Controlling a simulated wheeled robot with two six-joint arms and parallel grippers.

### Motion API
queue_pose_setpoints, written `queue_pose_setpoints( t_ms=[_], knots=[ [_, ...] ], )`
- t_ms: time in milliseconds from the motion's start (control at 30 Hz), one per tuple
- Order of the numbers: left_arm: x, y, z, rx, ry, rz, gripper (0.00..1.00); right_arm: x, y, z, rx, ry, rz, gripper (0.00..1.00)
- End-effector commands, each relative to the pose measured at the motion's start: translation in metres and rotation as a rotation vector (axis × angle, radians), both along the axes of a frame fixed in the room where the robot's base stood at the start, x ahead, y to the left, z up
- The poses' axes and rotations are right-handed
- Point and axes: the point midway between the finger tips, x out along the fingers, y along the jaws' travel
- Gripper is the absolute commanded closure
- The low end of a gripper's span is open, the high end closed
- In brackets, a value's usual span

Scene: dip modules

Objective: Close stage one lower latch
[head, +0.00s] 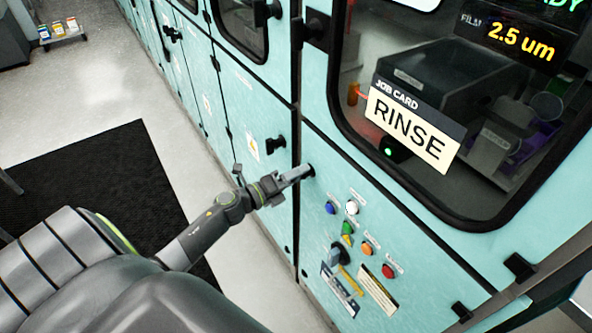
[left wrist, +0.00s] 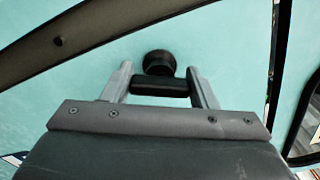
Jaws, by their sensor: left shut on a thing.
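A black latch (head: 309,170) sits at the upper left edge of the lower turquoise panel with the buttons, mostly hidden by my gripper in the head view. My left gripper (head: 296,175) reaches it from the left. In the left wrist view, the latch's round black knob (left wrist: 158,63) stands on the turquoise panel, and its black bar (left wrist: 160,87) lies between the two grey fingers of my left gripper (left wrist: 161,85). The fingers are shut on the bar, which lies across the gap between them. My right gripper is not in view.
Another black latch (head: 275,145) is on the panel to the left. Coloured buttons (head: 368,248) and a dark rotary handle (head: 338,254) are on the panel to the right. A window with a RINSE card (head: 408,127) is above. A black mat (head: 95,192) lies on the floor.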

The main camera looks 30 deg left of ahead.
Motion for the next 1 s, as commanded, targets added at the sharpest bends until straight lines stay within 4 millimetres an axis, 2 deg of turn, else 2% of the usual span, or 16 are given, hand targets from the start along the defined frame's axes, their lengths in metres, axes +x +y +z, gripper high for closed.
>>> queue_pose_setpoints(
  t_ms=[100, 500, 1000],
  knots=[
    [0.001, 0.0, 0.004, -0.098, 0.039, 0.001, 0.7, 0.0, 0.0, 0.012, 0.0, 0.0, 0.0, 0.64],
    [0.001, 0.0, 0.002, -0.341, 0.14, 0.0, 0.7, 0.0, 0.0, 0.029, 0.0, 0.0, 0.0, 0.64],
    [0.001, 0.001, -0.001, -0.424, 0.174, 0.0, 0.7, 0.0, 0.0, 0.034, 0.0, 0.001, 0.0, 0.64]
  ],
)
